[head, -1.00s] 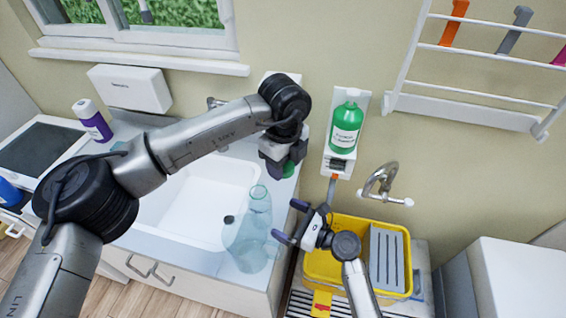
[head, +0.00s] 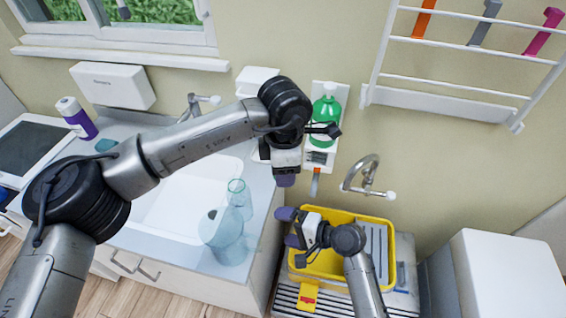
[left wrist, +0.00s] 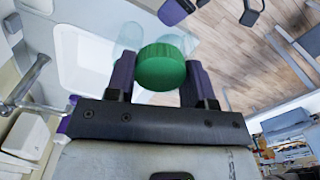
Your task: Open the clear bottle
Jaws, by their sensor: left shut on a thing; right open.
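The clear bottle (head: 225,235) stands upright at the front edge of the sink counter in the head view, its narrow mouth uncovered. My left gripper (head: 286,181) is to the right of the mouth and apart from it. In the left wrist view the left gripper (left wrist: 161,80) is shut on a ribbed green cap (left wrist: 161,66); the bottle (left wrist: 130,38) shows behind it as pale see-through shapes. The cap is hidden in the head view. My right gripper (head: 287,228) is open and empty, right of the bottle, above the left side of the yellow tub.
A white sink (head: 180,200) lies left of the bottle. A yellow tub (head: 322,263) stands on the right under a tap (head: 368,175). A green soap bottle (head: 324,125) hangs on the wall behind my left gripper. A purple-labelled bottle (head: 78,118) stands at the far left.

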